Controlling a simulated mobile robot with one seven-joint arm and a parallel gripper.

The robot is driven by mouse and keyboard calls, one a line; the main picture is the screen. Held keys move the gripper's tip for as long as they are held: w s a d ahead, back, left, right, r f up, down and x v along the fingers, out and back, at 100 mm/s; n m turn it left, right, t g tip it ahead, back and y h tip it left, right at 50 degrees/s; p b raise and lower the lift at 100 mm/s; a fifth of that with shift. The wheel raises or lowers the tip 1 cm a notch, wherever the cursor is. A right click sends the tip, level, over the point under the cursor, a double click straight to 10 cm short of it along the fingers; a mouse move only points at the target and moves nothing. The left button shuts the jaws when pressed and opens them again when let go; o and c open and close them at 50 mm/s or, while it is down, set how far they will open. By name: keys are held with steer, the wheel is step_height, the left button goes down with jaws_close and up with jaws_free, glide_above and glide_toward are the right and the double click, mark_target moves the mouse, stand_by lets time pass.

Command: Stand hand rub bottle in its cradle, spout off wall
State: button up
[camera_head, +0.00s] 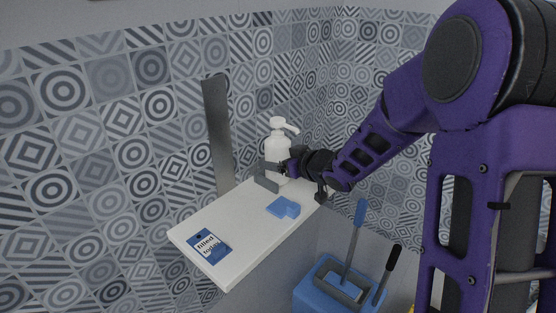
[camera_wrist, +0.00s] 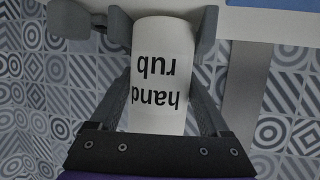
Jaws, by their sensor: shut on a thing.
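The white hand rub bottle (camera_head: 278,150) stands upright near the back end of a white shelf. Its pump spout (camera_head: 289,127) points right in the head view, away from the tiled wall on the left. The grey cradle (camera_head: 266,184) is low at the bottle's base; whether the bottle is seated fully in it is hidden. My gripper (camera_head: 288,166) reaches in from the right and is shut on the bottle. In the wrist view the bottle (camera_wrist: 163,70) lies between both fingers, its "hand rub" lettering upside down.
The white shelf (camera_head: 215,240) holds a blue block (camera_head: 283,208) and a blue "filled today" card (camera_head: 207,247). A grey strip (camera_head: 219,135) stands against the tiled wall. A blue caddy (camera_head: 325,295) with upright handles is below right.

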steer(key=shift+f, duration=0.3)
steer(key=o, duration=1.6)
steer(key=p+v, duration=0.4)
steer(key=v, duration=1.3)
steer(key=shift+s+d, duration=0.15)
